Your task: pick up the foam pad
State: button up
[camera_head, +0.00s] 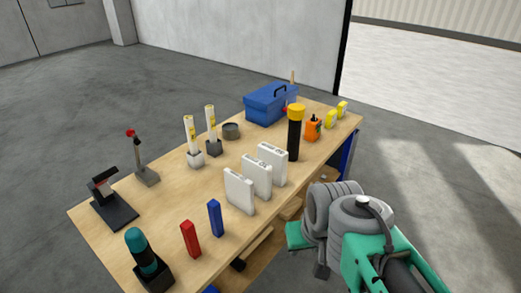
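I cannot pick out the foam pad for certain. Two small yellow blocks (331,118) stand at the far right end of the wooden table (170,205), and either could be foam, but they are too small to tell. My arm shows at the lower right in grey and teal, in front of the table's right side.
Three white boxes (239,190) stand near the table's right edge. Red (190,239) and blue (215,217) blocks, a black cylinder with a yellow cap (295,130), an orange bottle (313,128) and a blue toolbox (268,106) stand around. Open floor surrounds the table.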

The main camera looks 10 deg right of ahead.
aim_at(278, 158)
jog(key=z, duration=1.2)
jog(key=i, duration=1.25)
jog(key=u, duration=4.05)
jog(key=i, duration=0.5)
